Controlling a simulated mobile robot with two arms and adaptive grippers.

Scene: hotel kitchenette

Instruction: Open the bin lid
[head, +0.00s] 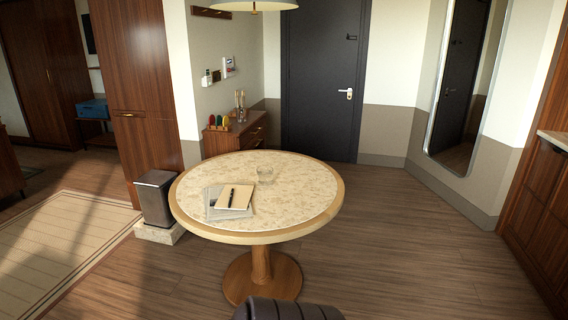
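The bin (154,200) is a dark, boxy container with a flat lid (154,178) that looks shut. It stands upright on a pale stone-like block (158,234) left of the round table, against a tall wooden cabinet. The table's edge is close to its right side. Neither of my grippers shows in the head view.
A dark padded chair back (287,309) is at the bottom edge. Wooden floor (400,255) is clear on the right; a rug (60,250) lies left.

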